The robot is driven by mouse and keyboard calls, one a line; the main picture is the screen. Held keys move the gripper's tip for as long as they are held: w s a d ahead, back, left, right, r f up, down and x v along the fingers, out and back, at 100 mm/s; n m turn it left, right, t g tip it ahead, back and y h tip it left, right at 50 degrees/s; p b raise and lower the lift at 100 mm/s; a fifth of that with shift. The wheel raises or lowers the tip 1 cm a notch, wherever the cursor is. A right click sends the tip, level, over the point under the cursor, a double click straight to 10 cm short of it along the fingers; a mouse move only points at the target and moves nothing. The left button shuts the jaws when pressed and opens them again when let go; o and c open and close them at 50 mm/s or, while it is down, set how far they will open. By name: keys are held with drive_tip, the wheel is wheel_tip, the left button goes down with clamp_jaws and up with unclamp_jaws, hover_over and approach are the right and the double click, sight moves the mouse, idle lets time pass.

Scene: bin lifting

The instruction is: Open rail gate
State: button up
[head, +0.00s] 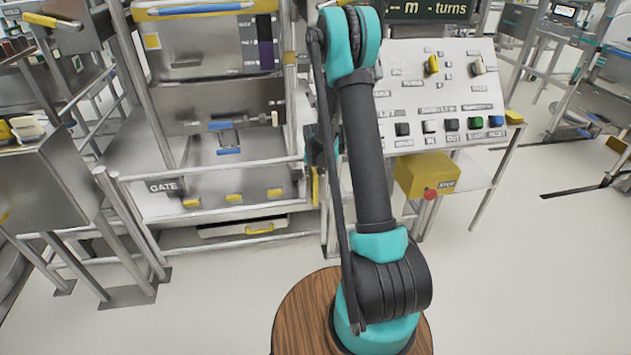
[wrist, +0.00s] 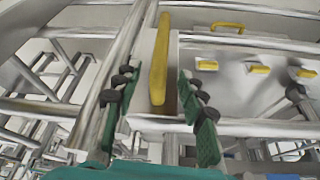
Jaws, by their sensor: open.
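The rail gate (head: 215,166) is a silver tubular rail with a "GATE" plate (head: 163,186), across the front of the metal machine at left. It looks closed across the opening. A long yellow bar handle (wrist: 159,50) stands upright in the wrist view and also shows as a thin yellow strip (head: 315,187) in the head view. My gripper (wrist: 156,82) is open, with its dark green fingers on either side of the handle's lower part. I cannot tell whether a finger touches it. In the head view my arm mostly hides the gripper.
A control panel (head: 440,90) with knobs and buttons stands at right, with a yellow box and red stop button (head: 430,193) below it. Yellow tabs (wrist: 258,68) line the machine's ledge. A metal cabinet (head: 50,175) and rails stand at left. Floor at lower right is clear.

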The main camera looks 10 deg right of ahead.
sight(315, 176)
drive_tip(key=x, duration=0.7)
drive_tip(key=shift+w+f, duration=0.1)
drive_tip(key=shift+f, duration=0.1)
clamp_jaws()
